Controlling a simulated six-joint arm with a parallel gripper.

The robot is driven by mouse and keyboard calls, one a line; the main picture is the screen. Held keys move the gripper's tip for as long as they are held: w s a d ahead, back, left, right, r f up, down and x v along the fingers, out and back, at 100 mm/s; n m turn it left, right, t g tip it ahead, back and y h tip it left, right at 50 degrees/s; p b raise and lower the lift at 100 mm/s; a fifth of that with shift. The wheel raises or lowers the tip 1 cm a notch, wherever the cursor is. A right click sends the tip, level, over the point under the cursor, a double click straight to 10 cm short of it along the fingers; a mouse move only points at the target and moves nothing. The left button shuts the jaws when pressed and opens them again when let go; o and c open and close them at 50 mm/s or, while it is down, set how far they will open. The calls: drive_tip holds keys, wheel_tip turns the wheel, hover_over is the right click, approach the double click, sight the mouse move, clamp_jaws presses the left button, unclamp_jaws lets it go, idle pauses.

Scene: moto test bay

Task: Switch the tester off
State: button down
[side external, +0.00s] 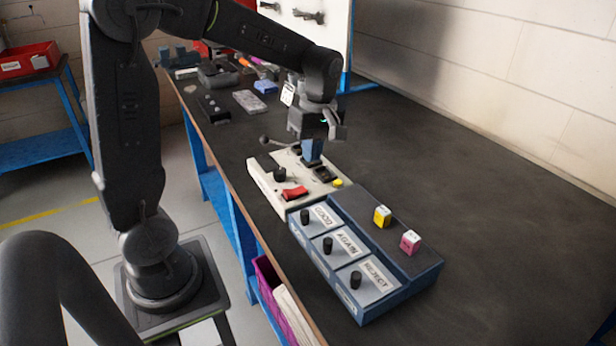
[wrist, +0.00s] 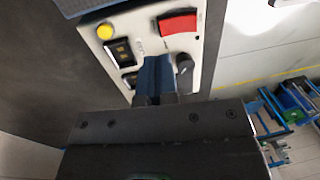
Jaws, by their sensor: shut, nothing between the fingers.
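The tester is a cream panel (side external: 311,186) on the dark bench; its face also shows in the wrist view (wrist: 150,44). It carries a red rocker switch (side external: 294,192), seen at the top of the wrist view (wrist: 177,23). A black knob (side external: 280,174) and a yellow button (side external: 338,183) sit on the same face, with dark sockets beside them. My gripper (side external: 312,162) points down over the tester, its blue fingers shut and empty. In the wrist view the fingertips (wrist: 157,60) are between the sockets and the knob. I cannot tell whether they touch the panel or which way the rocker is set.
A blue box (side external: 425,262) adjoins the tester, with knobbed panels lettered GOOD, AGAIN and REJECT. A yellow block (side external: 382,216) and a pink block (side external: 410,241) sit on it. Tools and parts clutter the bench's far end. The bench to the right is clear.

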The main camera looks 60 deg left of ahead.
sight(306, 193)
drive_tip(key=f, duration=0.4)
drive_tip(key=s+f, duration=0.1)
drive_tip(key=f, duration=0.2)
drive_tip(key=shift+f, duration=0.1)
